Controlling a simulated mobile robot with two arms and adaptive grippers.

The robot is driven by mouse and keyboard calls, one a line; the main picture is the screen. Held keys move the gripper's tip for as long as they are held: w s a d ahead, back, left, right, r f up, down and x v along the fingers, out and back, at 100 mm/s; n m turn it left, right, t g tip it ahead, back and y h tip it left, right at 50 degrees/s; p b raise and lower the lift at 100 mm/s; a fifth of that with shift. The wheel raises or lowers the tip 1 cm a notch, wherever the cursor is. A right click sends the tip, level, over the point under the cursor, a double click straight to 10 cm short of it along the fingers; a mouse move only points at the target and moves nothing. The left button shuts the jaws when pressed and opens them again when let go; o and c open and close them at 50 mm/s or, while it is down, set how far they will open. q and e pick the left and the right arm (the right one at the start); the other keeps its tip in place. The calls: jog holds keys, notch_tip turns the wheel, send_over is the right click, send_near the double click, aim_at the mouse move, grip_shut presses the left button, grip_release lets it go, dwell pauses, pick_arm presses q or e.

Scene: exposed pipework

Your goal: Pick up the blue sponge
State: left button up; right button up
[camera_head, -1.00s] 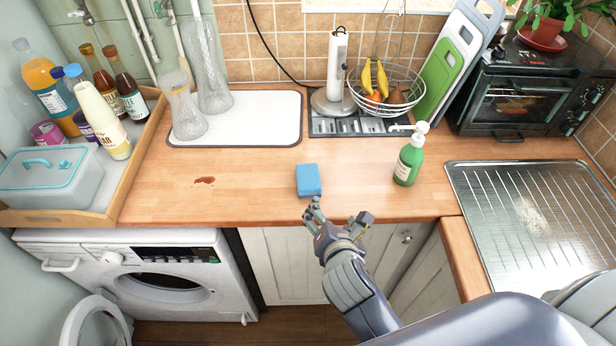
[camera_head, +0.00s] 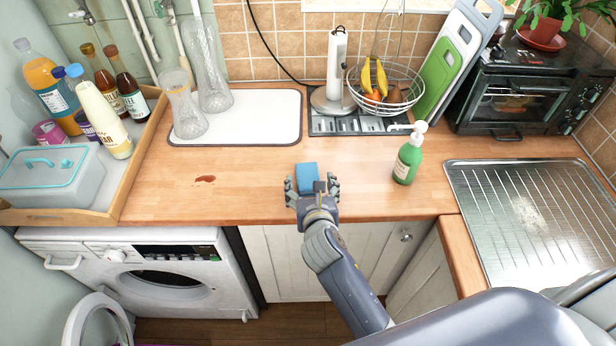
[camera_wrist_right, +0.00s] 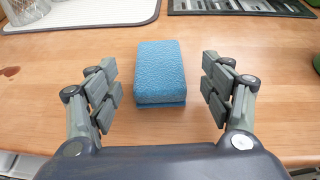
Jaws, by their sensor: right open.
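The blue sponge (camera_head: 307,174) lies on the wooden counter near its front edge. In the head view its near part is hidden behind my right gripper (camera_head: 312,184). In the right wrist view the sponge (camera_wrist_right: 160,75) lies centred, between and slightly beyond the open fingers of my right gripper (camera_wrist_right: 160,88). There is a clear gap on both sides, and neither finger appears to touch it. My left gripper is not in view.
A green soap bottle (camera_head: 407,160) stands to the right of the sponge. A red-brown stain (camera_head: 205,179) marks the counter on the left. A white mat (camera_head: 262,118) with glass vases and a grey rack (camera_head: 330,124) lie behind. The counter around the sponge is clear.

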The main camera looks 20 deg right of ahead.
aim_at(308, 178)
jog(key=shift+x, duration=1.85)
jog(key=shift+a, duration=0.1)
jog(key=c, duration=0.9)
jog(key=shift+s, duration=0.1)
